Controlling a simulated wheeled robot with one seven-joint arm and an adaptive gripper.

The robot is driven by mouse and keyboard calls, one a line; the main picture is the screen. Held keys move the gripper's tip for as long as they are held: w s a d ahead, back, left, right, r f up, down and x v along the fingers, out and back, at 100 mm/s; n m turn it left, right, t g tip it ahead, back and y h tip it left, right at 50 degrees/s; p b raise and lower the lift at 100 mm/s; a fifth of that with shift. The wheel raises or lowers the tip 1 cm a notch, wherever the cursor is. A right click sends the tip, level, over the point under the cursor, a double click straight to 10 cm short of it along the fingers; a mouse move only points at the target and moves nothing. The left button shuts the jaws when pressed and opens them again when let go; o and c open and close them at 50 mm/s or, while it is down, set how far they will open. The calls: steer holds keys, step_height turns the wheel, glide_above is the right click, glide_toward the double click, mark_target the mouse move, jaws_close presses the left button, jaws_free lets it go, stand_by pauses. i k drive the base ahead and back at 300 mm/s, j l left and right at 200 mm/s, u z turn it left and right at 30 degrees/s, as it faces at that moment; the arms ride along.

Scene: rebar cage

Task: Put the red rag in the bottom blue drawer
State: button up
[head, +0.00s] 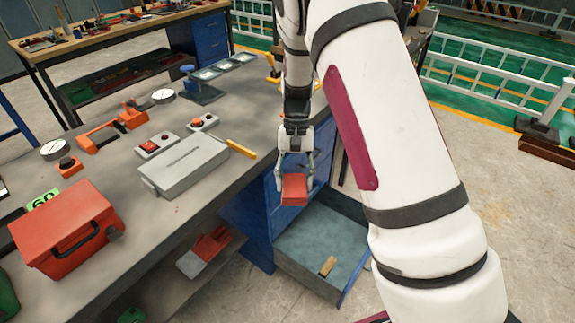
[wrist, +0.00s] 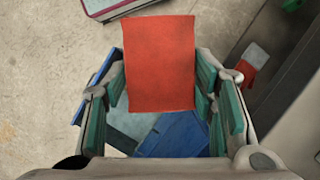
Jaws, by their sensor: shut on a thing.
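The red rag (head: 294,188) is a flat red piece held in my gripper (head: 295,170) in the head view. In the wrist view the rag (wrist: 160,62) sits between the fingers of my gripper (wrist: 161,88), which are shut on it. The bottom blue drawer (head: 310,250) is pulled open beneath the workbench, with a grey floor inside. The rag is above the back part of this drawer in the head view, apart from its floor. A small tan block (head: 328,266) lies in the drawer. In the wrist view the rag hides part of the drawer below.
The workbench (head: 115,180) carries a grey case (head: 183,167), a red toolbox (head: 66,230) and a yellow-handled tool (head: 241,149) near its edge. A red and grey item (head: 206,250) lies on the lower shelf, left of the drawer. Open floor (head: 510,240) is at right.

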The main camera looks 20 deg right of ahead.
mark_target(346, 242)
steer(key=i+l, duration=0.1)
steer(key=l, duration=0.75)
steer(key=i+l, duration=0.15)
steer(key=l, duration=0.25)
steer(key=i+l, duration=0.1)
steer(key=l, duration=0.35)
